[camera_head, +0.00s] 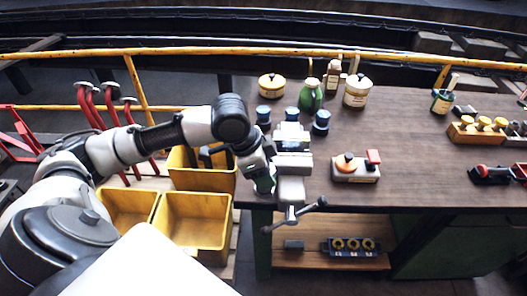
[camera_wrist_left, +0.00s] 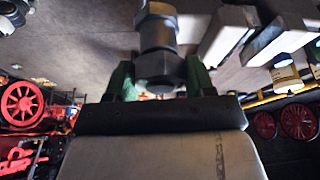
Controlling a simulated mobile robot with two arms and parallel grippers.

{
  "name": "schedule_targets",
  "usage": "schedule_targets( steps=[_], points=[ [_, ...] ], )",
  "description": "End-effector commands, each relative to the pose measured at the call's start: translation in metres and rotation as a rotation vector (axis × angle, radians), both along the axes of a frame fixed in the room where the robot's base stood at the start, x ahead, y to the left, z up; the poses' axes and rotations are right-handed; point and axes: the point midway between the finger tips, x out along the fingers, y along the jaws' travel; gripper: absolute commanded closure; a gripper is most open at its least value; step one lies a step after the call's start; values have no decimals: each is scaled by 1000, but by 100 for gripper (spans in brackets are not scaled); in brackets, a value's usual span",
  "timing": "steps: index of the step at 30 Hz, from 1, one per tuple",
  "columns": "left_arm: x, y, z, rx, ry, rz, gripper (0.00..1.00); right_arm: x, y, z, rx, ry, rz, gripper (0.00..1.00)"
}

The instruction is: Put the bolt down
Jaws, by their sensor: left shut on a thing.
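My left gripper (camera_head: 262,180) is at the table's front left edge, just left of the grey vise (camera_head: 291,190). In the left wrist view its green fingertips (camera_wrist_left: 160,82) are shut on a dark grey bolt (camera_wrist_left: 158,32). The bolt has a thick round shank with hexagonal ends, and its lower end sits between the fingers. In the head view the bolt is hard to make out against the gripper. I cannot tell whether it touches the table (camera_head: 415,165). My right gripper is not in view.
Several dark blue-topped pieces (camera_head: 321,121) stand behind the vise. A green jug (camera_head: 310,95) and jars (camera_head: 357,90) are farther back. Yellow bins (camera_head: 195,222) are below left.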

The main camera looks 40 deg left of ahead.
Motion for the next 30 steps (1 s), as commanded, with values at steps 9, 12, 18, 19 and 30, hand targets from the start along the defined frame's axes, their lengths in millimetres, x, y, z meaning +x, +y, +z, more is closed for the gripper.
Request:
schedule_targets(
  steps=[9,12,18,19,30],
  points=[
    [-41,-34,-71,-7,5,378,84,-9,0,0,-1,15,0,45],
    [-53,-44,-94,-7,5,516,84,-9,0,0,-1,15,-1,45],
    [-71,-58,-130,-5,4,723,84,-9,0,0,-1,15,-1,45],
    [-73,-59,-134,-5,3,748,84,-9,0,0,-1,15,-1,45],
    [-85,-73,-158,-13,-4,899,84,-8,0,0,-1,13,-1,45]
  ],
)
